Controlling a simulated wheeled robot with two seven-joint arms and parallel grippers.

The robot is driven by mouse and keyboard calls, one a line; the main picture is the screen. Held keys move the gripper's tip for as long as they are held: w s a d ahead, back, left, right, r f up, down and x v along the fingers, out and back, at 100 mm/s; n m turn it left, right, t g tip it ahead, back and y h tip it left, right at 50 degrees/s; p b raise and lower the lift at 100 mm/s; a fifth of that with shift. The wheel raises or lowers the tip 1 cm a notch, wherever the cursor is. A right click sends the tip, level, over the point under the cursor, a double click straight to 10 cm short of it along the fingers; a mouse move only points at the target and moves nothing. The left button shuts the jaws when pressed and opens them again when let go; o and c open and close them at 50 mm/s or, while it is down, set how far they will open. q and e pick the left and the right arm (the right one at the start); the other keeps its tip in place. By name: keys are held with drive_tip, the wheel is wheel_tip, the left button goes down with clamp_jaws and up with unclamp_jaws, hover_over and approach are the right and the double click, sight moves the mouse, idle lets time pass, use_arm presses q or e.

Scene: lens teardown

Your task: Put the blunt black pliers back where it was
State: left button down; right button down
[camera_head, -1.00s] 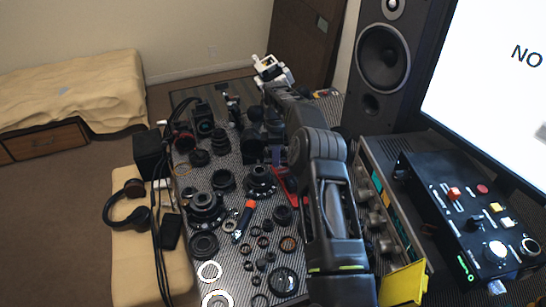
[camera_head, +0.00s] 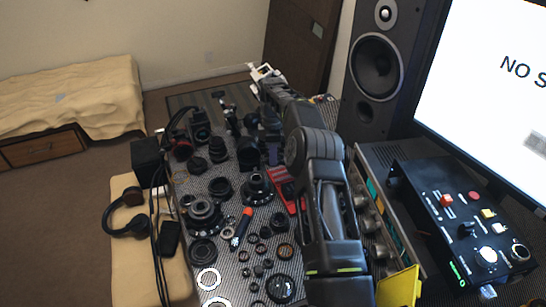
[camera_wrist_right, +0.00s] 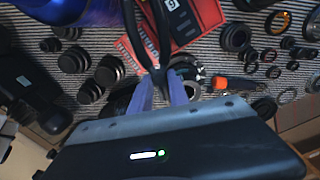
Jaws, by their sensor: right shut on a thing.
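The black pliers (camera_wrist_right: 158,38) show in the right wrist view, with two long dark arms reaching up from between my fingertips. My right gripper (camera_wrist_right: 162,92) has pale purple fingers and is shut on the pliers. The pliers are held over or close to the red printed item (camera_wrist_right: 186,22), just beside the fingers; I cannot tell whether they touch it. In the head view my right gripper (camera_head: 273,155) is small and partly hidden behind my arm, and the pliers cannot be made out there. My left gripper is not in view.
Lens parts, such as a large black ring (camera_head: 203,215), crowd the patterned table. An orange-handled tool (camera_head: 241,228) lies near the red item. A black control box (camera_head: 455,215), a speaker (camera_head: 378,75) and a monitor (camera_head: 490,90) stand at the right. Little table is free.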

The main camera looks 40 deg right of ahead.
drive_tip(key=shift+r+p, duration=0.35)
drive_tip(key=shift+r, duration=0.55)
